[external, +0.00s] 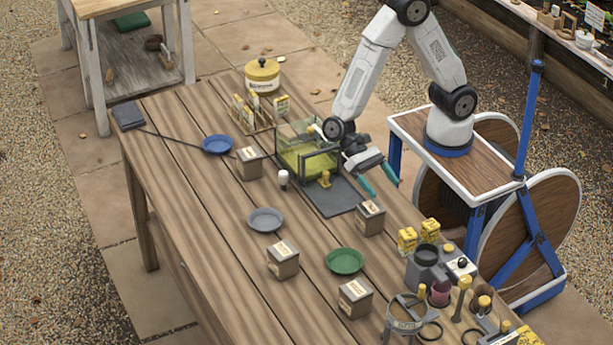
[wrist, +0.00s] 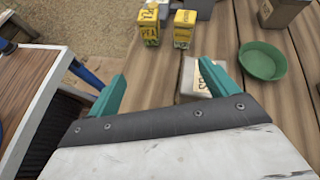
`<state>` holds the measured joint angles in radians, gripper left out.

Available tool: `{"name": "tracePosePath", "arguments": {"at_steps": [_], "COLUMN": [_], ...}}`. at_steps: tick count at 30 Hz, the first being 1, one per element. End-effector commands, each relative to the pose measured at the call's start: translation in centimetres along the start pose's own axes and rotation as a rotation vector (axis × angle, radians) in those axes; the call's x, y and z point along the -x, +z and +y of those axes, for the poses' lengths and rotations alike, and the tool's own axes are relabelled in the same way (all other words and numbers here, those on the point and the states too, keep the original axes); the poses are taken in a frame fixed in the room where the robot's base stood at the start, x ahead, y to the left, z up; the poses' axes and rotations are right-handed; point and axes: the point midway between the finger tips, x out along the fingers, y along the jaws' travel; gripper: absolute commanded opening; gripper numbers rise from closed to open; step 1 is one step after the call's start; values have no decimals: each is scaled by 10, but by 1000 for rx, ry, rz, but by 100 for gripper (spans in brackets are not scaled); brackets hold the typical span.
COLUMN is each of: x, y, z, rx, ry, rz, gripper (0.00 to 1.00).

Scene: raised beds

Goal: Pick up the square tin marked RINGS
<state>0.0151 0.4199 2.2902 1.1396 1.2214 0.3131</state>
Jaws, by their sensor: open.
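Several square grey-brown tins with pale labels stand on the plank table. In the external view they are the back tin (external: 249,164), the tin near my gripper (external: 371,218), the front-left tin (external: 282,261) and the front tin (external: 355,299). The labels are too small to read there, so I cannot tell which is marked RINGS. My gripper (external: 380,181) is open and empty, above the table's right edge. In the wrist view my gripper (wrist: 162,72) has a pale-topped tin (wrist: 190,75) beyond its right finger, partly hidden; its lettering is unreadable. Another tin (wrist: 284,12) shows at the top right.
A green dish (external: 344,262), grey dish (external: 265,220) and blue dish (external: 217,145) lie on the table. A glass box (external: 300,158) stands behind a dark mat (external: 335,197). Yellow packets (external: 407,240) and a grey device (external: 425,270) stand at the right edge.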

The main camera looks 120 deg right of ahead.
Motion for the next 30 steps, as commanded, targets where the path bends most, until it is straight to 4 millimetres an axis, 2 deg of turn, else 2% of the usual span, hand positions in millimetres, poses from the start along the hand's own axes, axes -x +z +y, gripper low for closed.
{"name": "tracePosePath", "arguments": {"at_steps": [1,3,6,8,22,26,30], "x": [-4,-4,2,3,-21,-31,-52], "y": [-7,-8,-3,-2,-45,-64,-61], "z": [-14,-34,-53,-58,-52,-49,-54], "rx": [-67,-132,-187,-216,-237,-237,-233], "ry": [-52,-124,-197,-219,-217,-216,-215], "rz": [-26,-52,-76,-87,-89,-88,-88], "gripper": [85,85,85,85,85,85,85]}}
